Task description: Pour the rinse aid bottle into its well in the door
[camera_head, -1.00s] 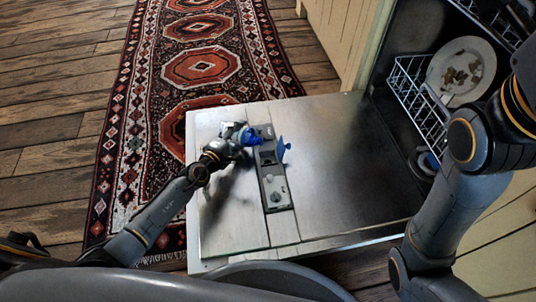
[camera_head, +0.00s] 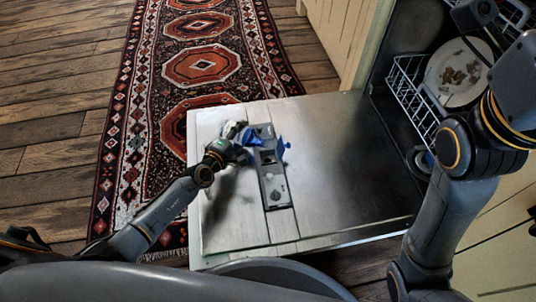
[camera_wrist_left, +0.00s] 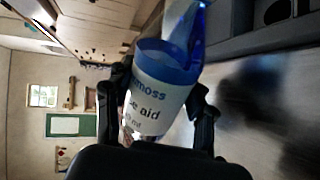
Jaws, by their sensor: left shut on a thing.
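The rinse aid bottle (camera_wrist_left: 152,100), white with blue parts and a label, is between the fingers of my left gripper (camera_head: 238,150). The gripper is shut on it. In the head view the bottle's white part (camera_head: 232,130) shows beyond the gripper, with blue beside the dispenser. The bottle is tilted over the lowered door (camera_head: 330,170). The grey dispenser panel (camera_head: 275,190) is set in the door; its blue flap (camera_head: 282,148) stands open. The well's opening is partly hidden, and I cannot see any liquid. My right arm is at the right; its gripper's state is unclear.
The open dishwasher's rack (camera_head: 410,95) holds a dirty plate (camera_head: 455,75) at the upper right. The door's bare metal side is clear. A patterned rug (camera_head: 200,65) lies on the wooden floor beyond the door.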

